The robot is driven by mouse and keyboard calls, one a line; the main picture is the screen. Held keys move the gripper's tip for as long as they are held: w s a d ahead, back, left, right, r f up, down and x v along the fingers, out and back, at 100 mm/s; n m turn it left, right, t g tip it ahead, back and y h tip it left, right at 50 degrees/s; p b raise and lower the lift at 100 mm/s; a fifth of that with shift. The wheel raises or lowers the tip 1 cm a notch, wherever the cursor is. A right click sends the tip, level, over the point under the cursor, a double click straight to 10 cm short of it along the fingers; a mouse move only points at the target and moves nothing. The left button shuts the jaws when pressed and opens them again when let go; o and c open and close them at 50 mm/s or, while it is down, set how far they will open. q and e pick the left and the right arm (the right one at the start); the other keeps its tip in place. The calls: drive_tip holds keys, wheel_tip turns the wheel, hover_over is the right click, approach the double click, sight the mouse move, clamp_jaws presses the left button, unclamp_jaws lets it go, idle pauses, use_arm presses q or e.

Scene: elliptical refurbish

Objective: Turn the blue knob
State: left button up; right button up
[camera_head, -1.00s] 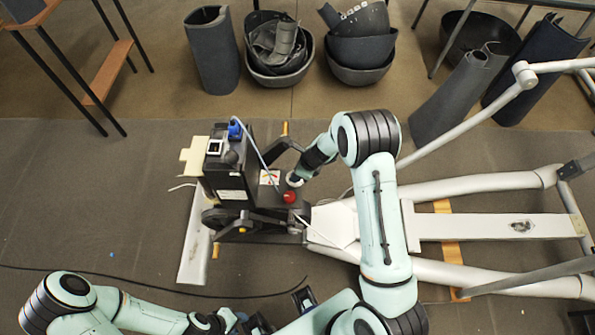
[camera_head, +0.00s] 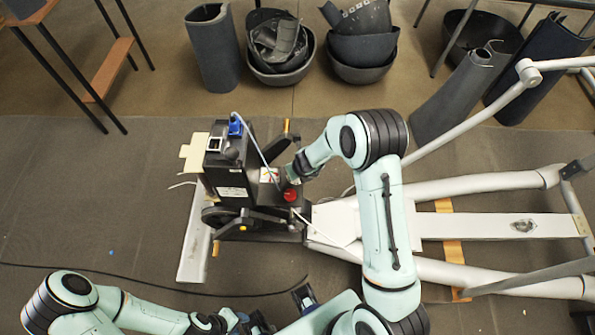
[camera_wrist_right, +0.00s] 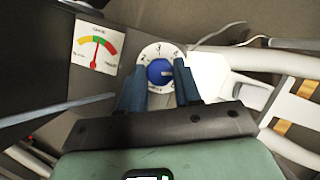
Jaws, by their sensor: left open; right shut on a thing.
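The blue knob (camera_wrist_right: 159,72) sits in the middle of a white numbered dial (camera_wrist_right: 150,52) in the right wrist view. The two fingers of my right gripper (camera_wrist_right: 159,90) are on either side of the knob and shut on it. In the head view my right gripper (camera_head: 294,174) reaches down to the black machine (camera_head: 232,192) from the right and hides the knob. My left gripper (camera_head: 284,311) is open and empty at the bottom of the head view, apart from the machine.
A red button (camera_head: 290,195) stands close to my right gripper. A gauge with a needle (camera_wrist_right: 97,45) is beside the dial. A white frame (camera_head: 480,228) extends right. Dark tubs (camera_head: 362,73) stand at the back.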

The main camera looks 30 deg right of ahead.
drive_tip(key=shift+m, duration=0.3)
drive_tip(key=o, duration=1)
drive_tip(key=shift+o, duration=0.2)
use_arm(q)
drive_tip(key=w+r+p, duration=0.3)
drive_tip(key=r+p, duration=0.1)
drive_tip(key=r, duration=0.1)
drive_tip(key=shift+r, duration=0.2)
use_arm(e)
drive_tip(key=v, duration=1.3)
drive_tip(key=shift+r, duration=0.2)
drive_tip(key=shift+a, duration=0.1)
